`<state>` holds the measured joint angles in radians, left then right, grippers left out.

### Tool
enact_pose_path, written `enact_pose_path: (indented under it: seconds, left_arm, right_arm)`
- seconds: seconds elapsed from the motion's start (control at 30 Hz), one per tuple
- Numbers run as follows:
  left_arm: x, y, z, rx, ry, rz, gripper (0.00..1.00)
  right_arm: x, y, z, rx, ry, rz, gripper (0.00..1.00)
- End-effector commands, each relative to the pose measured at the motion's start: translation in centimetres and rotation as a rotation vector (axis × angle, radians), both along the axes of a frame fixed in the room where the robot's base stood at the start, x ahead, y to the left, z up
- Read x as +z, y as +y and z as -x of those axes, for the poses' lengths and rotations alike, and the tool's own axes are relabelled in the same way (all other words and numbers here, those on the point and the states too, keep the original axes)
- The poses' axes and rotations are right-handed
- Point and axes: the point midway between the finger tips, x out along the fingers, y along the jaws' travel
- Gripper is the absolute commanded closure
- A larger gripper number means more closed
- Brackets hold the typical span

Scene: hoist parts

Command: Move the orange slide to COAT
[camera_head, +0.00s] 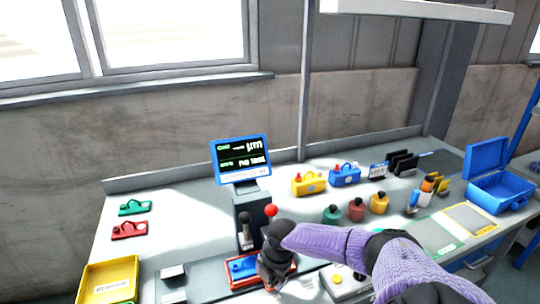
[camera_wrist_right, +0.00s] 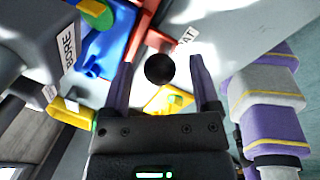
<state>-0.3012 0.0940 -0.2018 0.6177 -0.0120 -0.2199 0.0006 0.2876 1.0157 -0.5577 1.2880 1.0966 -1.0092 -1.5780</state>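In the right wrist view an orange-red part (camera_wrist_right: 141,32), likely the orange slide, lies beyond my fingers beside a blue part (camera_wrist_right: 108,50). A round black knob (camera_wrist_right: 159,69) shows between the fingers; what it is fixed to is hidden. A label ending in "AT" (camera_wrist_right: 187,38) is to its right, and a "CORE" label (camera_wrist_right: 68,46) is on a grey block to the left. My right gripper (camera_wrist_right: 161,75) is open, fingers apart on either side of the knob with gaps showing. In the head view my right gripper (camera_head: 274,268) covers part of a red-edged blue fixture (camera_head: 241,266). My left gripper is not in view.
A black post with a red ball (camera_head: 271,210) and a screen (camera_head: 241,158) stand just behind my right gripper. A yellow tray (camera_head: 108,283) is at left. Several bottles (camera_head: 356,208), yellow (camera_head: 309,183) and blue (camera_head: 345,175) parts, and an open blue case (camera_head: 500,190) are right.

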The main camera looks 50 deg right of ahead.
Motion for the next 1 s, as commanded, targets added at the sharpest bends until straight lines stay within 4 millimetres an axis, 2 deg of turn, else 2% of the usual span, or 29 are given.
enact_pose_path:
  seconds: [0.17, 0.23, 0.5, 0.63, 1.0]
  left_arm:
    - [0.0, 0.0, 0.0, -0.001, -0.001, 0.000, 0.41]
    - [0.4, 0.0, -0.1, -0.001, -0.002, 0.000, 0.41]
    - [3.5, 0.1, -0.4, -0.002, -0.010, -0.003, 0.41]
    - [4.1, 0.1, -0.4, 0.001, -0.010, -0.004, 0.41]
    - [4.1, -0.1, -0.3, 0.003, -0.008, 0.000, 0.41]
  right_arm:
    - [0.1, 0.0, 0.0, 0.000, -0.001, 0.000, 0.22]
    - [0.7, 0.0, 0.1, 0.000, -0.001, 0.001, 0.22]
    - [7.4, -0.2, 1.3, 0.001, -0.001, 0.003, 0.22]
    - [9.3, -0.1, 1.8, 0.001, 0.000, 0.002, 0.22]
    - [9.7, -0.1, 1.9, -0.001, 0.000, 0.000, 0.22]
